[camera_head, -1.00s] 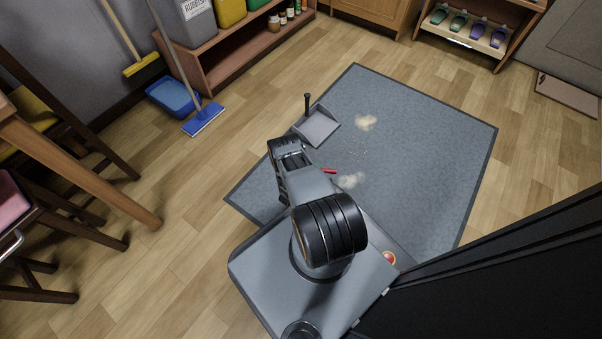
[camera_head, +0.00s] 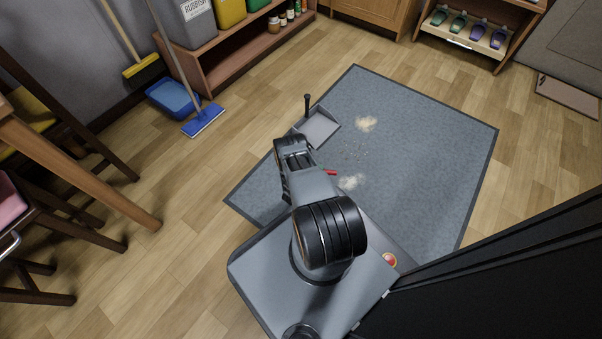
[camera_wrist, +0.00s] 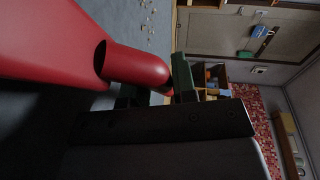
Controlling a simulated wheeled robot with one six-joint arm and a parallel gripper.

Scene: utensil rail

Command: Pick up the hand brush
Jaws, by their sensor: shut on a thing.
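The red hand brush (camera_wrist: 50,45) fills the left of the wrist view, its rounded handle end (camera_wrist: 140,66) lying between the dark green fingers of my gripper (camera_wrist: 156,82). The gripper is shut on the handle. In the head view only a small red tip of the brush (camera_head: 331,173) shows, just right of my arm over the grey mat. The rest of the brush and most of the gripper are hidden there by my arm. The bristles cannot be made out.
A grey dustpan (camera_head: 318,130) with an upright black handle lies on the mat (camera_head: 430,140), just beyond my arm. Pale debris piles (camera_head: 365,123) are on the mat. A dark panel is at right.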

